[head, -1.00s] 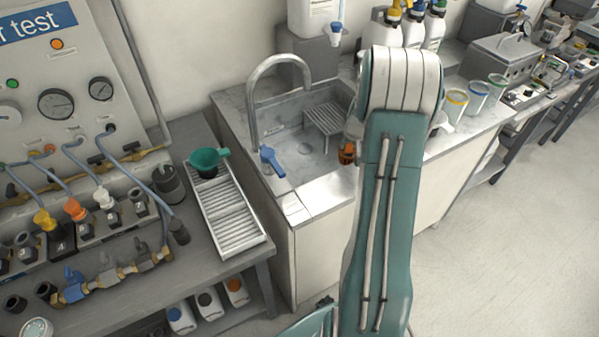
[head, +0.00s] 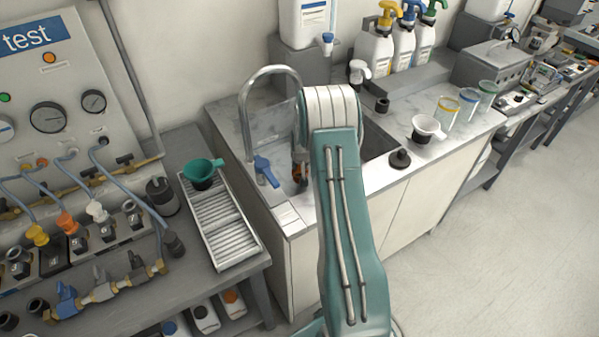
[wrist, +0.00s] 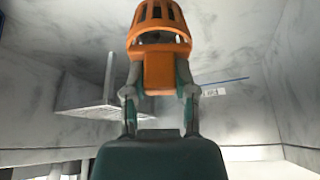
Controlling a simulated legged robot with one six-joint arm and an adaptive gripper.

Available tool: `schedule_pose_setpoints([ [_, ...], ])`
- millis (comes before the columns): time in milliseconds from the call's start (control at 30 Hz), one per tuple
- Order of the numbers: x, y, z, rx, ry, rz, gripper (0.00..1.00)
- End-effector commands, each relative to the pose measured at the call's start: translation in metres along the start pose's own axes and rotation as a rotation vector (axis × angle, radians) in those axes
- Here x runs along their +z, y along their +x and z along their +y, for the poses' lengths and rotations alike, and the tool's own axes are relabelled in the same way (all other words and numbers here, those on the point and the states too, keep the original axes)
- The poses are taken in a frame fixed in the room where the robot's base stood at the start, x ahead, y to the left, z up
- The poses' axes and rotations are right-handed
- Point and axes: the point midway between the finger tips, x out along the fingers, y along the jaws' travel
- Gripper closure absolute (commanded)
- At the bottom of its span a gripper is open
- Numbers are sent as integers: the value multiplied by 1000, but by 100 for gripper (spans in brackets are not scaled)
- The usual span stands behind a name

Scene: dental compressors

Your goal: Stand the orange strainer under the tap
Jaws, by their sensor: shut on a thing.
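The orange strainer (wrist: 160,25) has a slotted basket and a block-like lower part. My gripper (wrist: 159,88) is shut on that block, one finger on each side, and the basket points away from it. In the head view a small piece of the orange strainer (head: 301,172) shows beside my arm, over the left part of the sink. The tap (head: 246,118) is a curved metal spout with a blue lever (head: 266,171) at the sink's left. My arm hides much of the basin, so I cannot tell if the strainer touches its floor.
A drain tray (head: 222,222) with a green funnel (head: 203,170) lies left of the sink. A white funnel (head: 426,128) and a black knob-like part (head: 400,158) stand on the right counter.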

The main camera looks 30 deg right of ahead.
Motion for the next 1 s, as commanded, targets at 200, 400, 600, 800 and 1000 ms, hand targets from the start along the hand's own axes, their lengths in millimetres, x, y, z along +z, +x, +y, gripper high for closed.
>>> schedule_pose_setpoints([
  [200, 12, 30, -2, 0, 0, -2, 100],
  [400, 12, 30, -2, 0, -1, 0, 100],
  [600, 13, 31, -2, 0, -1, -1, 30],
  [800, 13, 31, -1, 0, -1, -1, 30],
  [1000, 12, 29, -1, 0, -1, 0, 30],
])
